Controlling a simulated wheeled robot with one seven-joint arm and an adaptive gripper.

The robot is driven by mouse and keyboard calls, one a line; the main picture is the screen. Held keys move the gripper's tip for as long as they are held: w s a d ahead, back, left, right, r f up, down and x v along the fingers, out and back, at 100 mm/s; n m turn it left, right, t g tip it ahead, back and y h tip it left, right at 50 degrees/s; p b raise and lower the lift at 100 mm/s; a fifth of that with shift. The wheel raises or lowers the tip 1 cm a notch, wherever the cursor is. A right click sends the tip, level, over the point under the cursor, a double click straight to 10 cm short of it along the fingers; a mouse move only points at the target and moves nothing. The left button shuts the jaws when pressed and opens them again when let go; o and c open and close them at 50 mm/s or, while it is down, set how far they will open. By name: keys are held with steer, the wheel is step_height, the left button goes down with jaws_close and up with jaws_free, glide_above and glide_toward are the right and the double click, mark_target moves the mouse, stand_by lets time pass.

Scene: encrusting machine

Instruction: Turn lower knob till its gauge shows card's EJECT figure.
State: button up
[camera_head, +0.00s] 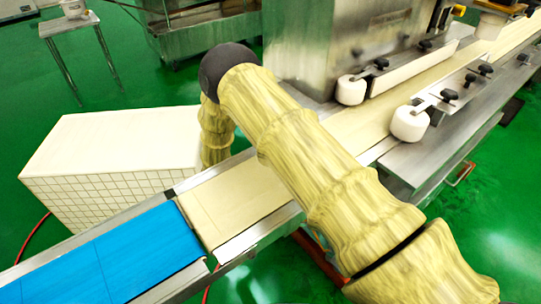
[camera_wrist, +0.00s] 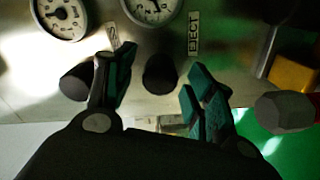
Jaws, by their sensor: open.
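In the wrist view a metal panel (camera_wrist: 225,50) carries two round white gauges, a left gauge (camera_wrist: 62,14) and a right gauge (camera_wrist: 152,8) cut by the top edge. A black left knob (camera_wrist: 75,83) and a black right knob (camera_wrist: 160,73) sit below them in the picture. My gripper (camera_wrist: 162,75) is open, its teal-padded fingers on either side of the right knob in the picture; contact cannot be told. I cannot tell which knob is the lower one. Gauge figures are too small to read. No card with figures is recognisable.
A yellow block (camera_wrist: 294,74) and a grey-and-red knob-like part (camera_wrist: 285,111) lie right of the gripper. In the head view my arm crosses the conveyor (camera_head: 240,200); a white tiled box (camera_head: 120,155) stands left of it.

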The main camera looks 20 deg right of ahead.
steer(key=shift+x, duration=0.9)
steer(key=c, duration=1)
steer(key=shift+a, duration=0.2)
steer(key=shift+d, duration=0.1)
steer(key=shift+m, duration=0.3)
